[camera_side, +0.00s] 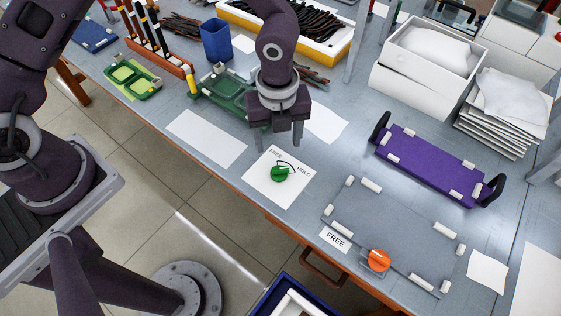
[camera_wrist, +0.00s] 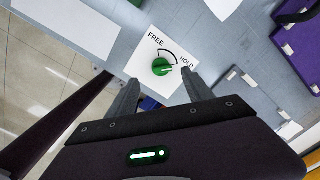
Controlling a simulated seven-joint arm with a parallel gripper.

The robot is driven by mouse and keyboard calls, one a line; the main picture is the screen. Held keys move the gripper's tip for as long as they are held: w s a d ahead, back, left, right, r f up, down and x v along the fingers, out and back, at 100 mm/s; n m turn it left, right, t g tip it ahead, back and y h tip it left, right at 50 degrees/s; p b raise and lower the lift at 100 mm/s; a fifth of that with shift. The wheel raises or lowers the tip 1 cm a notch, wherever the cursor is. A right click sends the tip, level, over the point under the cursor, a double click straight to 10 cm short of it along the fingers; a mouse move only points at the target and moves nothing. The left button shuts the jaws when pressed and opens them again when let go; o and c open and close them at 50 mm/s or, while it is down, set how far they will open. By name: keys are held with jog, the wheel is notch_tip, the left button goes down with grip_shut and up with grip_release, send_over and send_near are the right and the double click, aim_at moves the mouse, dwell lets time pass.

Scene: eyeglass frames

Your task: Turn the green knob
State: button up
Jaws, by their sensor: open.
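The green knob (camera_side: 279,174) sits on a white card marked FREE and HOLD, near the front edge of the table. It also shows in the wrist view (camera_wrist: 161,67), with its light pointer mark turned toward the HOLD side. My gripper (camera_side: 284,143) points down above and slightly behind the knob in the side view, apart from it. In the wrist view the two fingers (camera_wrist: 160,85) are spread, with nothing between them, and the knob lies just beyond their tips.
An orange knob (camera_side: 378,260) stands beside a FREE label (camera_side: 335,238) on a grey plate with white blocks. A purple tray (camera_side: 430,165) with black handles lies at right. Green fixtures (camera_side: 133,80) and a blue cup (camera_side: 216,40) are at left. Blank white papers lie around the card.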

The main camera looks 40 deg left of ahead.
aim_at(281, 167)
jog(key=shift+m, duration=0.4)
jog(key=f, duration=0.5)
jog(key=d+f, duration=0.1)
jog(key=f, duration=0.2)
jog(key=shift+s+f, duration=0.1)
jog(key=shift+f, duration=0.25)
grip_shut()
